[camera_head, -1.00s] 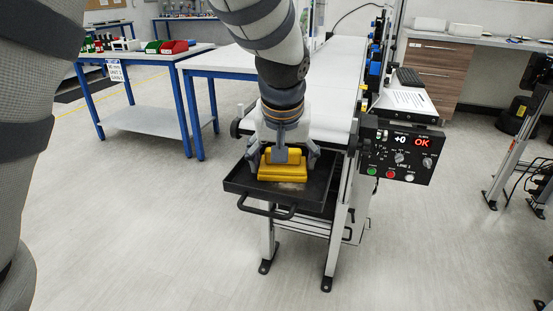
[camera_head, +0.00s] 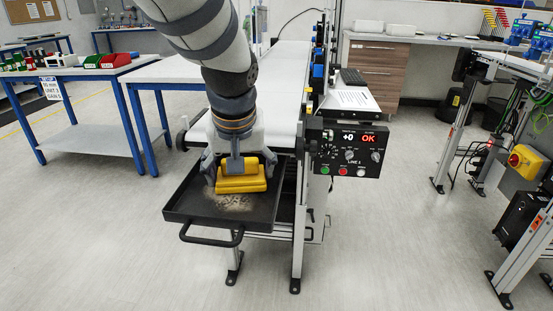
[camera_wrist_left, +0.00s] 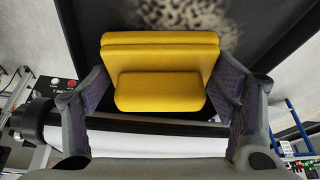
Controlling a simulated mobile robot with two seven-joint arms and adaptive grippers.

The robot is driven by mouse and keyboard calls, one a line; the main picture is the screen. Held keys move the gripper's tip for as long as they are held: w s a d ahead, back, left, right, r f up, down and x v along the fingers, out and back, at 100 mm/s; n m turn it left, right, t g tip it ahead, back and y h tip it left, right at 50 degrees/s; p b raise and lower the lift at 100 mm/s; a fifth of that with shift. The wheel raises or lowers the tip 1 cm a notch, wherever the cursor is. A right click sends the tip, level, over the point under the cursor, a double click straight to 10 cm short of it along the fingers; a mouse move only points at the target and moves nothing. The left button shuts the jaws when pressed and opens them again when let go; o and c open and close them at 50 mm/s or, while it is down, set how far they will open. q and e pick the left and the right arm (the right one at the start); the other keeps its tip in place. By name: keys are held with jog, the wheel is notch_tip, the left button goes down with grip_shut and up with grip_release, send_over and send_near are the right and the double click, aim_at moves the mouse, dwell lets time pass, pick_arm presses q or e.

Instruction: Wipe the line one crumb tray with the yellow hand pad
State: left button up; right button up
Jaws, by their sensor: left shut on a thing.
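The yellow hand pad (camera_head: 242,184) is a block with a raised grip on top. My left gripper (camera_head: 236,166) is shut on it, with fingers on both sides of the grip, also seen in the left wrist view (camera_wrist_left: 160,92). The pad (camera_wrist_left: 160,45) is over the back right part of the black line one crumb tray (camera_head: 188,208). Whether its underside touches the tray floor is not clear. A pale speckled patch of crumbs (camera_head: 234,203) lies in front of the pad and shows beyond it in the wrist view. My right gripper is not in view.
The tray's handle (camera_head: 211,238) sticks out at the front. Behind the tray is the white conveyor belt (camera_head: 272,90). The line 1 control panel (camera_head: 346,148) stands close on the right. A blue-legged table (camera_head: 85,75) is at left. The floor in front is clear.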

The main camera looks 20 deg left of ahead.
pick_arm(q)
jog(key=shift+w, duration=0.3)
jog(key=shift+r, duration=0.1)
jog(key=shift+r, duration=3)
jog(key=shift+r, duration=1.55)
jog(key=shift+a+f, duration=0.1)
jog(key=shift+a, duration=0.05)
